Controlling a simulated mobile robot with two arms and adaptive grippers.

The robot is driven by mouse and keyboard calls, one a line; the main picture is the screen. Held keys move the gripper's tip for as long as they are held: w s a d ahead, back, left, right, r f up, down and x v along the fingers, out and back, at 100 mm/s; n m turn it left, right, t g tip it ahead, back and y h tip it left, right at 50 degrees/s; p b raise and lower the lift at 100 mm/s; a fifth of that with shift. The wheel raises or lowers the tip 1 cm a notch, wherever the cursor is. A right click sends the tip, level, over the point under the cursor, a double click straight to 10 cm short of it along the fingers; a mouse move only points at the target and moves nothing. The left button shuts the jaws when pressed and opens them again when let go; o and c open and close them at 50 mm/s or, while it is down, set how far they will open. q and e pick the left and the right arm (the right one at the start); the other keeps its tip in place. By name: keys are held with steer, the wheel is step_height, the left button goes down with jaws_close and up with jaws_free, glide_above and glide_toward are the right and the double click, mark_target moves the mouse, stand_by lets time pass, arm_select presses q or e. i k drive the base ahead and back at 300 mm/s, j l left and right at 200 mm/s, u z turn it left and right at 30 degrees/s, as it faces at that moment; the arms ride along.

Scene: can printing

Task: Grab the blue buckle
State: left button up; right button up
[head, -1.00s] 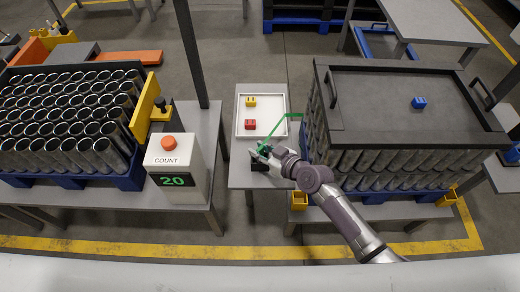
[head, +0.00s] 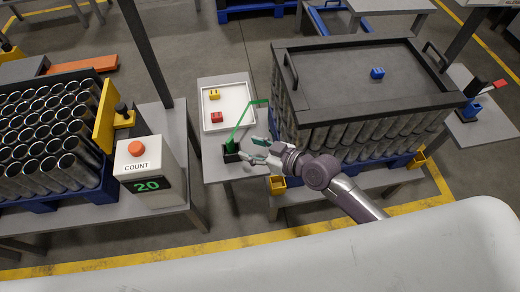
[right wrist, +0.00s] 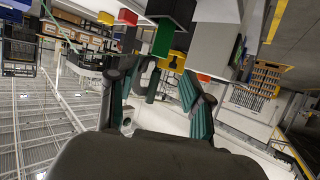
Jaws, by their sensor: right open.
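The blue buckle (head: 377,73) lies on the black lid (head: 340,62) over the stacked cans at the right in the head view. My right gripper (head: 257,150) is open and empty, with its teal fingers pointing left. It is over the small grey table, well to the left of and nearer than the buckle. Its fingers (right wrist: 172,92) also show open in the right wrist view. I cannot make out the blue buckle there. My left gripper is not in view.
A black holder (head: 231,157) with a green angled strap (head: 243,118) stands just left of my right gripper. A white tray (head: 240,122) holds a yellow buckle (head: 214,94) and a red buckle (head: 217,117). A counter box (head: 140,166) reads 20. Yellow corner brackets (head: 278,184) edge the can pallet.

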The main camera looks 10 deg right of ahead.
mark_target(376, 73)
steer(key=z, duration=1.25)
